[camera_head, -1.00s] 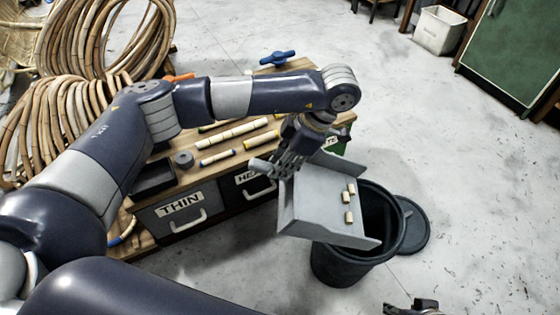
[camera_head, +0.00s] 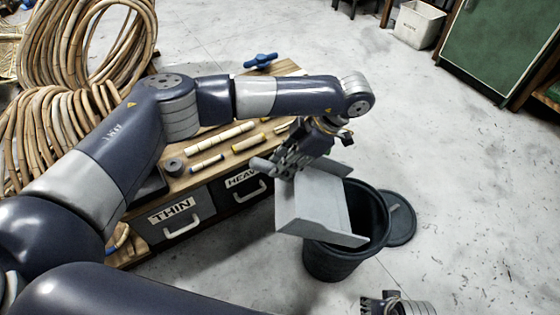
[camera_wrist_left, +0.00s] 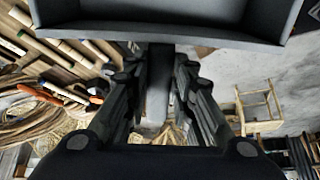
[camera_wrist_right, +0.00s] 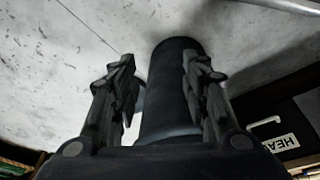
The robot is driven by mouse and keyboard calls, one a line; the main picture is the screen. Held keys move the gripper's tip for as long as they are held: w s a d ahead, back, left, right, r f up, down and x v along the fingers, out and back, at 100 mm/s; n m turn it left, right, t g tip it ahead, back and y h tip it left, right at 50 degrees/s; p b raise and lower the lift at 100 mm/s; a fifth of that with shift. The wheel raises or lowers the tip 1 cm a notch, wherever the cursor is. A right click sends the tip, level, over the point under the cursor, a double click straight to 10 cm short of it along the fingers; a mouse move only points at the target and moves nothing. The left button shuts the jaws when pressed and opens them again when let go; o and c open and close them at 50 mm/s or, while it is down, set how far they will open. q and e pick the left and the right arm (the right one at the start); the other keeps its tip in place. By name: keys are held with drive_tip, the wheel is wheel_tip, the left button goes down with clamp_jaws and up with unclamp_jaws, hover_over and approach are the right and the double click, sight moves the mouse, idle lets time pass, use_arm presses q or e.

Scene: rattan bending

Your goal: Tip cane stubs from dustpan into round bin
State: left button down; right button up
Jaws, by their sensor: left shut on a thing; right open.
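The grey dustpan (camera_head: 318,208) is tilted over the round dark bin (camera_head: 332,264), its lip at the bin's opening. No cane stubs show on the pan. The bin's inside is dark and partly covered by the pan, so its contents are hidden. My left gripper (camera_head: 284,164) is shut on the dustpan's handle; the left wrist view shows the handle (camera_wrist_left: 160,85) between the fingers and the pan (camera_wrist_left: 165,28) beyond. My right gripper (camera_wrist_right: 157,68) is open and empty, low at the bottom edge of the head view, with the bin (camera_wrist_right: 172,95) beyond its fingers.
A wooden bench (camera_head: 240,158) with cane pieces and drawers marked THIN and HEAVY stands left of the bin. A dark round lid (camera_head: 400,222) lies on the floor right of the bin. Rattan coils (camera_head: 60,130) are at the left.

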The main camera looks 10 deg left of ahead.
use_arm(q)
drive_tip(key=shift+w+d+r+y+p, duration=0.25)
drive_tip(key=shift+d+r+y+p, duration=0.15)
drive_tip(key=shift+d+r+p, duration=0.35)
drive_tip(key=shift+w+d+r+y+p, duration=0.15)
drive_tip(key=shift+d+r+y+p, duration=0.15)
drive_tip(key=shift+d, duration=0.2)
drive_tip(key=shift+w+d+r+y+p, duration=0.1)
drive_tip(key=shift+d+r+y+p, duration=0.1)
drive_tip(key=shift+d+r+p, duration=0.2)
use_arm(e)
drive_tip(key=s+f, duration=0.3)
drive_tip(key=f, duration=0.6)
drive_tip(key=shift+d+f+g, duration=0.15)
drive_tip(key=shift+f+g, duration=0.15)
drive_tip(key=shift+f, duration=0.1)
use_arm(q)
drive_tip(key=shift+f, duration=0.1)
